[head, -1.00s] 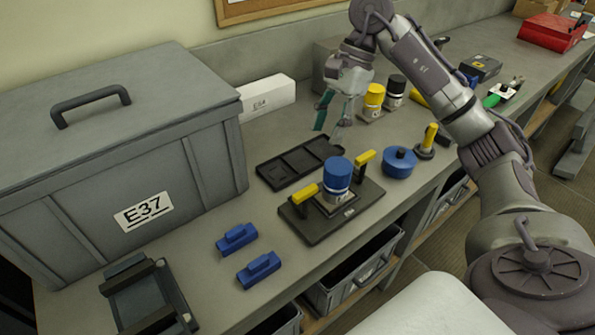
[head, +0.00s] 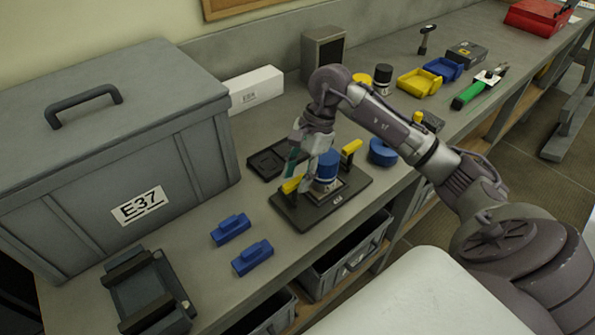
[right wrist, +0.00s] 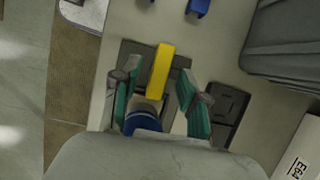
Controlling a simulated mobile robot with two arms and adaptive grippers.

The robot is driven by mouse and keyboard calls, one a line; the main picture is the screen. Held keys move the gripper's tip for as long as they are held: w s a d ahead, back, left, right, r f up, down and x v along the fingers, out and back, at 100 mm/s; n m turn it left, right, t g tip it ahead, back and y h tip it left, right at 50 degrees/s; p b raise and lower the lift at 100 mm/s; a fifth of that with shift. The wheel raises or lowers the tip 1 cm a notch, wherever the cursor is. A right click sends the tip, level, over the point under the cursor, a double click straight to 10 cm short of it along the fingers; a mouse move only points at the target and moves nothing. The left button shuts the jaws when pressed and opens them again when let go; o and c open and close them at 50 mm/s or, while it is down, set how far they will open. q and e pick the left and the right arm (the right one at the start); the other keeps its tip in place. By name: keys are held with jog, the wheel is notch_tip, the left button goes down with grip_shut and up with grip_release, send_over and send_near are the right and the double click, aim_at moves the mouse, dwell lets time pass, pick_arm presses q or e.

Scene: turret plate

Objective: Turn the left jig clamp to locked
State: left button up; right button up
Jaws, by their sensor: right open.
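The left jig clamp is a yellow handle (head: 291,185) on the left side of a dark jig plate (head: 290,215). In the right wrist view the handle (right wrist: 160,70) lies lengthwise between my fingers. The right jig clamp, also yellow (head: 351,147), stands at the plate's far right. A blue-topped cylinder (head: 328,165) sits between the clamps. My right gripper (head: 295,168) is open just above the left clamp; its teal fingers (right wrist: 158,78) flank the handle with visible gaps. Part of the cylinder is hidden by my wrist in its view. My left gripper is not in view.
A black tray (head: 262,166) lies behind the jig plate. A blue lidded pot (head: 382,152) stands to its right. Two blue blocks (head: 231,229) (head: 252,258) lie in front left. A big grey case (head: 200,150) fills the left of the bench.

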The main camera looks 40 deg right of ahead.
jog(key=shift+c, duration=0.6)
grip_shut()
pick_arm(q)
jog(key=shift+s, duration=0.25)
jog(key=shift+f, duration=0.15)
